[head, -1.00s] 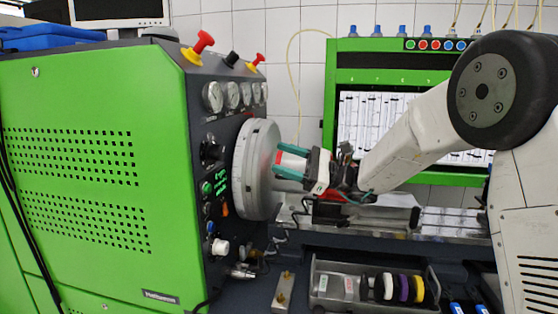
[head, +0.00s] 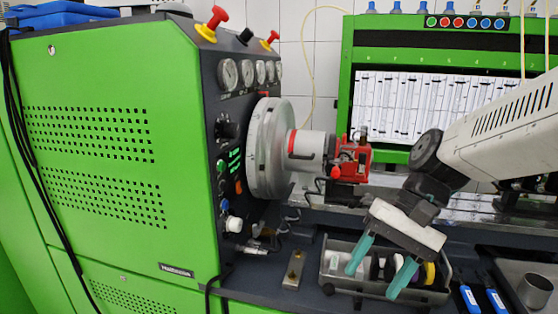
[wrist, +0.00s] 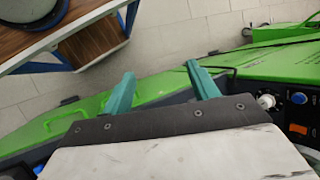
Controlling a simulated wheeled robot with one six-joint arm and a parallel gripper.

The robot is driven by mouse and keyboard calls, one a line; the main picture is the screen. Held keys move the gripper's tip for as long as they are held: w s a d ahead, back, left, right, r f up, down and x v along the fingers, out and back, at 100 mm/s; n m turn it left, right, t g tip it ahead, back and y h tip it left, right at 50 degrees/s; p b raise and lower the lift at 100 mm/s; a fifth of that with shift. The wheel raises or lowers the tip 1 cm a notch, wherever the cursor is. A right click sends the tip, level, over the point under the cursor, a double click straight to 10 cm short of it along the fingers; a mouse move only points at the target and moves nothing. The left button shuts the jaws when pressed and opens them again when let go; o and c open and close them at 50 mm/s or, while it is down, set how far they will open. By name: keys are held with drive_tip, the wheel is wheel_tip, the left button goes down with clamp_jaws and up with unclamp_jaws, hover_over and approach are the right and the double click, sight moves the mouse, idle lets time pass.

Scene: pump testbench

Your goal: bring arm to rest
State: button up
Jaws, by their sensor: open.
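My gripper (head: 381,272) is open and empty, with its two teal fingers pointing down in the head view. It is in front of the tray of rolls and hides part of it. In the wrist view my gripper (wrist: 163,88) shows both fingers well apart with nothing between them. My arm (head: 500,125) comes in from the right, bent at the wrist.
The green test bench (head: 110,160) with a grey disc (head: 266,150) fills the left. A red clamp part (head: 352,162) sits beside the disc. The tray (head: 330,265) is below the gripper. A metal cup (head: 535,290) and blue-marked tools (head: 468,295) are at the right.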

drive_tip(key=s+d+r+n+t+h, duration=0.1)
drive_tip(key=s+d+t+h, duration=0.3)
drive_tip(key=s+d, duration=0.6)
drive_tip(key=shift+s+d+r+n+h, duration=0.2)
drive_tip(key=shift+s+d+n+h, duration=0.2)
drive_tip(key=shift+s+n+h, duration=0.4)
